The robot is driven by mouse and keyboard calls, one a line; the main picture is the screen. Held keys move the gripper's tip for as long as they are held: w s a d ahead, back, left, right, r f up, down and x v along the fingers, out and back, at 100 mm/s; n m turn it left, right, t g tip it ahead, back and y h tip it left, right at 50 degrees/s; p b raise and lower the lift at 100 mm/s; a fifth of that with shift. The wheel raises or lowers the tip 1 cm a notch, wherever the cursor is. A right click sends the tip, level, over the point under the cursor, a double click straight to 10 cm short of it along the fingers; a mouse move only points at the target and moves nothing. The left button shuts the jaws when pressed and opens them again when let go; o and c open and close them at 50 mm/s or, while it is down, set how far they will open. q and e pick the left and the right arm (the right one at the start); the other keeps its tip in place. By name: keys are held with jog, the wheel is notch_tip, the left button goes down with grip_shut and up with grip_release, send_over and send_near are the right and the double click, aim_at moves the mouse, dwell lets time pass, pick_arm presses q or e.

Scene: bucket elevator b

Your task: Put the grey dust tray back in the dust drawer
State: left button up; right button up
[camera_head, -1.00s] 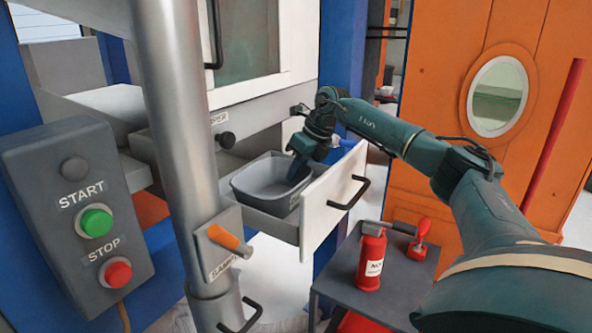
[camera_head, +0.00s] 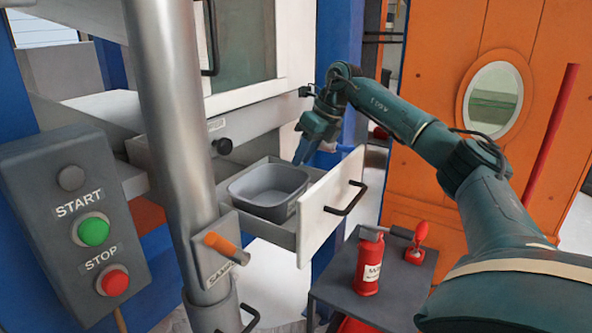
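The grey dust tray (camera_head: 270,190) sits upright inside the open dust drawer (camera_head: 322,212), which has a white front with a black handle. The tray looks empty from here. My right gripper (camera_head: 300,160) is just above and behind the tray's right rim, apart from it, with its fingers pointing down. Its fingers overlap in this view, so their opening does not show. My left gripper is not in view.
A metal pipe (camera_head: 175,120) with an orange-handled lever stands left of the drawer. A START/STOP box (camera_head: 75,220) is at the left. A grey stand (camera_head: 380,275) holds a red canister (camera_head: 368,262) below the drawer's right. An orange cabinet (camera_head: 430,180) stands behind.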

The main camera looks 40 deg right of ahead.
jog(key=shift+v, duration=2.75)
